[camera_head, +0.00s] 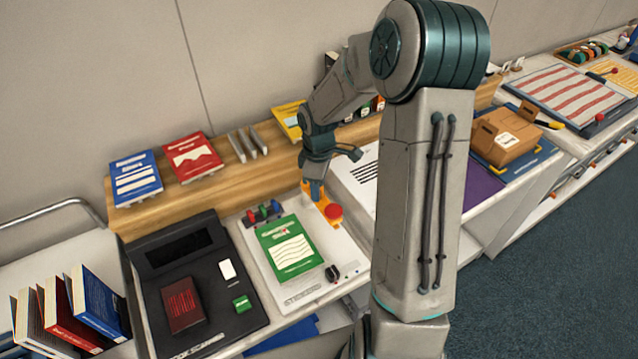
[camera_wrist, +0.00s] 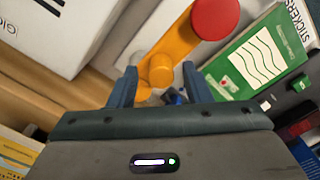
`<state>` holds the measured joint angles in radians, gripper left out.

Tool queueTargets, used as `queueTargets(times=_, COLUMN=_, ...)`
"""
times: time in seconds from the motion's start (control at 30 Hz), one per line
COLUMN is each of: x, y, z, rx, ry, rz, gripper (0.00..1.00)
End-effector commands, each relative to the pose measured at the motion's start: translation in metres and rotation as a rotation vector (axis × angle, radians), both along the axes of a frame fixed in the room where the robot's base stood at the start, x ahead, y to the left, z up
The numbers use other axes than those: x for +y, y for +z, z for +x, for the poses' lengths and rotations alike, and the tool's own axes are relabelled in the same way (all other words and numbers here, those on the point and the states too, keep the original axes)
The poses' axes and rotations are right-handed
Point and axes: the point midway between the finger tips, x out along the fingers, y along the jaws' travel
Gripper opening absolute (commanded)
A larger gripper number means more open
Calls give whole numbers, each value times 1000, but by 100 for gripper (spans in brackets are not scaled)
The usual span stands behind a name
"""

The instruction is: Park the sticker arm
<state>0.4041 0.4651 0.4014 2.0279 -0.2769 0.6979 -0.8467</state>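The sticker arm is an orange bar (camera_head: 320,203) with a red round pad (camera_head: 334,211) at one end, at the back right of the white sticker station (camera_head: 345,246). In the wrist view the orange bar (camera_wrist: 172,45) runs from the red pad (camera_wrist: 214,17) down to a round orange knob (camera_wrist: 161,71). My gripper (camera_wrist: 159,72) is open, with one blue finger on each side of the knob. Whether the fingers touch it I cannot tell. In the head view my gripper (camera_head: 316,176) points down at the bar's back end. A green book (camera_head: 289,247) lies on the station, left of the red pad.
A black desk unit (camera_head: 160,240) with a dark red book (camera_head: 184,304) stands to the left. Small coloured stamps (camera_head: 263,212) sit behind the green book. A white box or board (camera_head: 352,178) is close on the right. A wooden shelf (camera_head: 225,180) runs behind.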

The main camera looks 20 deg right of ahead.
Motion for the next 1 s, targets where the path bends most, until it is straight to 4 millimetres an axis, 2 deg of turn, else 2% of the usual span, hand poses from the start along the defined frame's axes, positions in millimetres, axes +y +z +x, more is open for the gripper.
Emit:
queueTargets(times=0.17, x=0, y=0, z=0, rx=1, ry=-2, rz=1, gripper=45)
queueTargets(times=0.33, x=-1, y=16, z=1, rx=-3, ry=-3, rz=-2, gripper=45)
queueTargets(times=0.7, x=0, y=98, z=1, rx=-5, ry=-1, rz=-2, gripper=45)
queueTargets(times=0.83, x=0, y=119, z=1, rx=-3, ry=-1, rz=-1, gripper=45)
queueTargets(times=1.0, x=0, y=135, z=0, rx=-1, ry=-1, rz=0, gripper=45)
